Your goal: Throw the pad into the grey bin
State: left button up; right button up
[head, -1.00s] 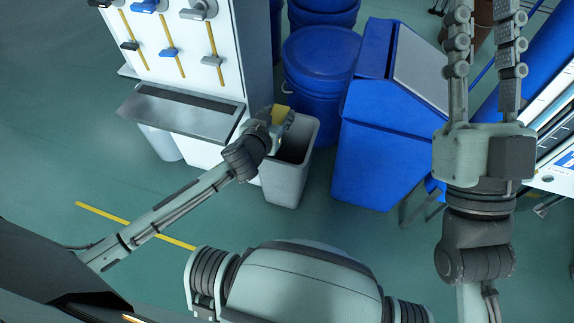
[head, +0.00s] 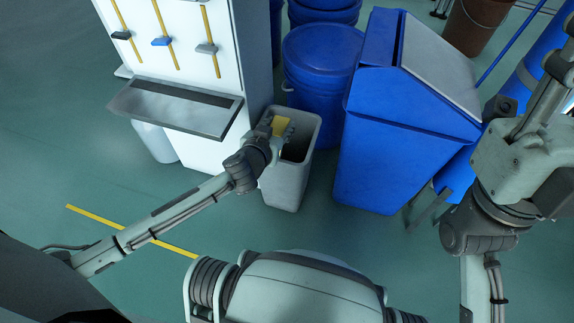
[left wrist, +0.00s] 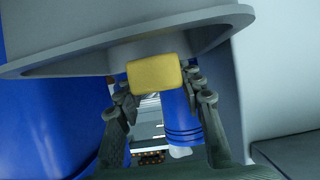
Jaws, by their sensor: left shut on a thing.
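The yellow pad (head: 281,125) is held between the fingers of my left gripper (head: 277,134) over the opening of the grey bin (head: 288,184). In the left wrist view the pad (left wrist: 155,75) sits between the two fingertips, with the bin's rim (left wrist: 120,42) close by. My left gripper is shut on the pad. How far the pad is above the rim is hard to tell. My right arm is at the right of the head view; its fingers reach towards the upper right edge, and their tips are not clearly shown.
A white panel (head: 180,85) with sliding handles and a grey metal tray (head: 175,108) stands left of the bin. A large blue bin (head: 385,150) with a grey lid is to the right. A blue barrel (head: 322,70) stands behind.

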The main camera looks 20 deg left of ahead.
pick_arm(q)
jog(key=shift+f, duration=0.35)
jog(key=o, duration=1.1)
jog(key=v, duration=1.2)
